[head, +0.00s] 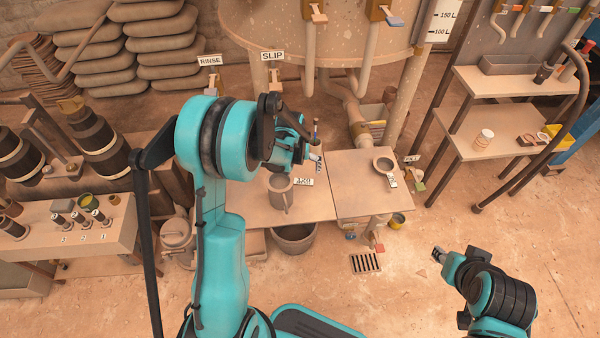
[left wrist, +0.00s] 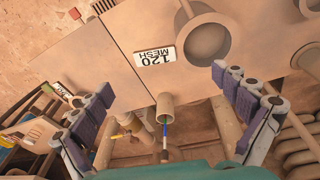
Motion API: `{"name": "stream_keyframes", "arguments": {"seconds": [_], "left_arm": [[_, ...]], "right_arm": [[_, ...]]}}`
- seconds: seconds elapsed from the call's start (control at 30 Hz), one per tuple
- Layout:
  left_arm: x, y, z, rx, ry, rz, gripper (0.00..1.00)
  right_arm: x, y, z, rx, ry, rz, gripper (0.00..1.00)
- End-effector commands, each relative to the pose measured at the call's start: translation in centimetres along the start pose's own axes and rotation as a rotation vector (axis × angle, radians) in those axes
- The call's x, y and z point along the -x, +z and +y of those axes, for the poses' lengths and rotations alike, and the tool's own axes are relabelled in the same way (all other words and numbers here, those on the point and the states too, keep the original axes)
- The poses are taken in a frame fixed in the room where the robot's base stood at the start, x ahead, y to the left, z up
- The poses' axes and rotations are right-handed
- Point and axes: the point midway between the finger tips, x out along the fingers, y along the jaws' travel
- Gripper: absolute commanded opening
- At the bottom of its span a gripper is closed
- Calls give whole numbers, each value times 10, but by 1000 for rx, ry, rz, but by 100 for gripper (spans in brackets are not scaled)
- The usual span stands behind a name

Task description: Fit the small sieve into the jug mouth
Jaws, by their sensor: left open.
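The grey jug (head: 281,190) stands upright on the table, its handle towards the front right. In the left wrist view its round mouth (left wrist: 207,41) looks grey inside; I cannot tell whether a sieve sits in it. A small round dark-centred dish (head: 384,165), possibly the small sieve, lies on the right table section. My left gripper (head: 303,155) is above the table behind the jug. In the left wrist view its fingers (left wrist: 162,84) are wide apart with nothing between them. My right gripper (head: 447,258) is low at the right, away from the table; its jaw state is unclear.
A "120 MESH" sign (left wrist: 155,55) lies beside the jug. A small pot with pens (left wrist: 166,106) stands at the table's back edge. Another round rim (left wrist: 312,62) shows at the right edge of the wrist view. A bucket (head: 293,239) stands below the table's front edge.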

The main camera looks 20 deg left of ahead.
Motion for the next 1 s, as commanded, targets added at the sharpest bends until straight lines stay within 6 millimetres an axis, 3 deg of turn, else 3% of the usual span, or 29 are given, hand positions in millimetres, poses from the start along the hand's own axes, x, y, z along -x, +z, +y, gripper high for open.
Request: {"name": "stream_keyframes", "arguments": {"seconds": [0.03, 0.27, 0.37, 0.47, 0.7, 0.83, 1.0], "left_arm": [[11, 0, 0, 0, 0, 0, 98], [34, 2, 1, -5, 1, 5, 98], [55, 8, 7, -24, 3, 29, 98], [90, 22, 16, -61, 8, 72, 98], [173, 80, 34, -169, 27, 210, 98], [201, 118, 37, -228, 38, 284, 98], [218, 161, 38, -296, 52, 372, 98]], "right_arm": [[4, -3, 0, 0, 0, 0, 35], [8, -6, 0, 0, 0, 0, 35], [8, -6, 0, 0, 0, 0, 35], [8, -6, 0, 0, 0, 0, 35], [8, -6, 0, 0, 0, 0, 35], [8, -6, 0, 0, 0, 0, 35], [8, -6, 0, 0, 0, 0, 35]]}}
